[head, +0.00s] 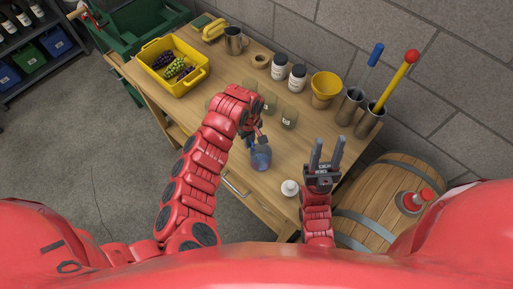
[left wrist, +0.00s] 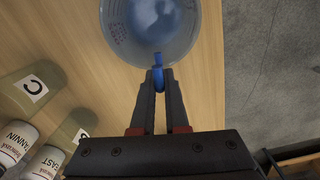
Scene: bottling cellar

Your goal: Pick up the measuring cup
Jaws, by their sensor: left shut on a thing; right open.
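The measuring cup (head: 260,159) is clear and bluish with a blue handle. In the head view it is at the table's front part, below my left gripper (head: 257,138). In the left wrist view the cup (left wrist: 150,22) is at the top, and my left gripper's fingers (left wrist: 158,78) are shut on its blue handle. I cannot tell whether the cup touches the table. My right gripper (head: 327,152) is open and empty over the table's right front part, with its fingers pointing away from me.
A white bottle (head: 289,188) stands near the front edge. A barrel (head: 385,190) is at right.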

